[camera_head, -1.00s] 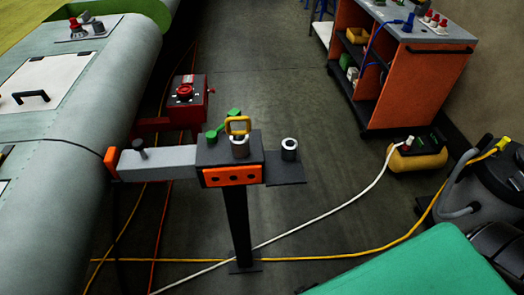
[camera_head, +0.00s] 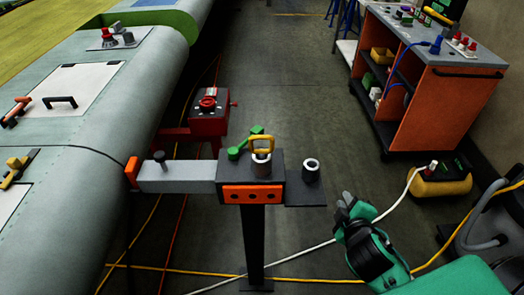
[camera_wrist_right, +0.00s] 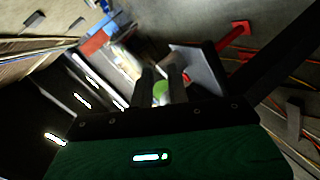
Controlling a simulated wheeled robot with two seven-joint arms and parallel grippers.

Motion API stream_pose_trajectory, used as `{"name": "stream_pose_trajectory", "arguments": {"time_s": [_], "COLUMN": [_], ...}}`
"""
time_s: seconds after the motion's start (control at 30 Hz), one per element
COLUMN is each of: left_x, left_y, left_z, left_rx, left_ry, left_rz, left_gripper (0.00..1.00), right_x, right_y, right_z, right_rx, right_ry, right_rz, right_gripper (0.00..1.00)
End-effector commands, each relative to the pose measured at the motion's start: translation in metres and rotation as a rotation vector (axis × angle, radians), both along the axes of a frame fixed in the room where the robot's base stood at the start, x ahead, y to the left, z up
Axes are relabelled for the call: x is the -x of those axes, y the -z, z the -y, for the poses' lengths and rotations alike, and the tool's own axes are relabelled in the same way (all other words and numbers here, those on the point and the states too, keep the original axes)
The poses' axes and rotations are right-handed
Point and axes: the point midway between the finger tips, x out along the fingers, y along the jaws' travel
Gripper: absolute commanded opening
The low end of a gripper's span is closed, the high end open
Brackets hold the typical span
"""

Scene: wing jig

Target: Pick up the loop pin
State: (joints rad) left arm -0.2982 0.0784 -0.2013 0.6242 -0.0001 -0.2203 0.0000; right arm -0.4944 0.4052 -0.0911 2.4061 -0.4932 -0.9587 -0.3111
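The loop pin (camera_head: 261,144) has a yellow loop handle and stands upright in a metal bushing on the dark block (camera_head: 249,172) of the stand. My right gripper (camera_head: 352,203) is in the lower right of the head view, to the right of the stand and apart from the pin. In the right wrist view its two dark fingers (camera_wrist_right: 162,85) have a gap between them, with something green visible through it, and they hold nothing that I can see. I cannot make out the loop pin in the right wrist view. My left gripper is not in view.
An empty metal bushing (camera_head: 311,170) sits on a plate right of the block. A red box (camera_head: 208,118) stands behind, the grey wing (camera_head: 120,130) at left. An orange cart (camera_head: 445,115) is at right.

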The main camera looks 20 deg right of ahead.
Motion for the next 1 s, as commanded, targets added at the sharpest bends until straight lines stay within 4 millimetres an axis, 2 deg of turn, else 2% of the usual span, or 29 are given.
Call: {"name": "stream_pose_trajectory", "arguments": {"time_s": [0.1, 0.2, 0.33, 0.5, 0.63, 0.8, 1.0], "left_x": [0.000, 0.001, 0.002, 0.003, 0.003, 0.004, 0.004], "left_y": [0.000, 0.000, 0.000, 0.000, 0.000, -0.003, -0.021], "left_z": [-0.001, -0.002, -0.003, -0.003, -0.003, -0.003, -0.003], "left_rx": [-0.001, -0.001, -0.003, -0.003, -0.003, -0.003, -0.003], "left_ry": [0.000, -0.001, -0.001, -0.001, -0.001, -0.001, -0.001], "left_rz": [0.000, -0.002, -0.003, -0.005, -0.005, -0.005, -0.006], "left_gripper": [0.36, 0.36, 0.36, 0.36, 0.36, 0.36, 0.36], "right_x": [-0.031, -0.049, -0.060, -0.059, -0.056, -0.056, -0.069], "right_y": [-0.053, -0.094, -0.128, -0.134, -0.126, -0.121, -0.124], "right_z": [0.005, -0.007, -0.035, -0.067, -0.077, -0.082, -0.092], "right_rx": [0.337, 0.666, 1.107, 1.594, 1.829, 1.950, 1.956], "right_ry": [-0.178, -0.351, -0.583, -0.847, -0.982, -1.055, -1.055], "right_rz": [0.177, 0.321, 0.475, 0.599, 0.641, 0.658, 0.659], "right_gripper": [0.17, 0.17, 0.17, 0.17, 0.17, 0.17, 0.17]}}
